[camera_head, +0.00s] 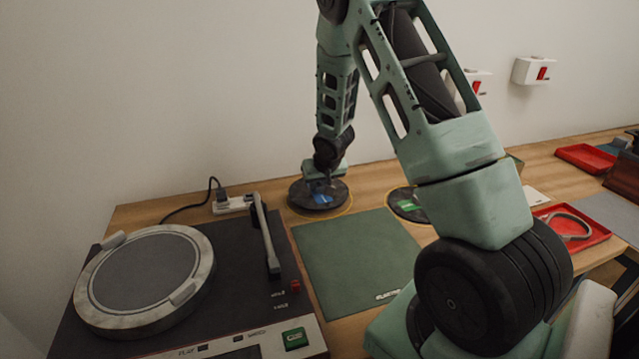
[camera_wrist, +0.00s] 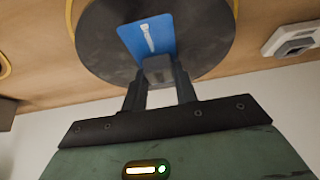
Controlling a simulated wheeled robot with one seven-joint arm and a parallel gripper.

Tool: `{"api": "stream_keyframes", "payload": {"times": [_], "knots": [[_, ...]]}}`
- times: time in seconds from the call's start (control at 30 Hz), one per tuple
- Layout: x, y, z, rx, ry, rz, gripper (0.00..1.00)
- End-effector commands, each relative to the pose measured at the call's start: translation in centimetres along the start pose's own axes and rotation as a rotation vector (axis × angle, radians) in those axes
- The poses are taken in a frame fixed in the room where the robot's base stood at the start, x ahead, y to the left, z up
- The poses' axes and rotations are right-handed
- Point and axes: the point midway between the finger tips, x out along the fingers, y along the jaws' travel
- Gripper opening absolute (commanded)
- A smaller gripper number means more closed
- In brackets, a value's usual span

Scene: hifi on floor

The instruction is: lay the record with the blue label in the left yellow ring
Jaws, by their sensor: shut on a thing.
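The record with the blue label (camera_head: 302,193) is a dark disc at the back of the table, just behind the green mat. The left yellow ring (camera_head: 347,208) shows as a thin line around its edge. My gripper (camera_head: 324,179) is over the record. In the wrist view my gripper (camera_wrist: 158,86) is shut on the grey knob on the record (camera_wrist: 200,30), beside its blue label (camera_wrist: 147,38). Yellow arcs (camera_wrist: 69,12) show on both sides of the disc. I cannot tell whether the record touches the table or hovers slightly.
A second record with a green label (camera_head: 405,207) lies in a yellow ring to the right, partly hidden by my arm. A turntable (camera_head: 150,270) stands front left, a green mat (camera_head: 350,255) in the middle. A power strip (camera_head: 232,205) is left of the record. Red trays (camera_head: 585,157) are right.

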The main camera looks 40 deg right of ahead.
Motion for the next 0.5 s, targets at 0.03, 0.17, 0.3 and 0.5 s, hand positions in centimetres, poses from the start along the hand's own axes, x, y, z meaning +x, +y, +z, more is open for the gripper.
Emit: {"api": "stream_keyframes", "payload": {"times": [0.03,0.17,0.3,0.5], "knots": [[-0.01,-0.01,-0.02,0.0,0.001,0.0,0.04],[0.04,-0.01,0.01,0.0,0.0,0.0,0.04],[0.16,-0.01,0.07,0.0,0.0,0.0,0.04],[0.33,-0.01,0.16,0.0,0.0,0.0,0.04]]}}
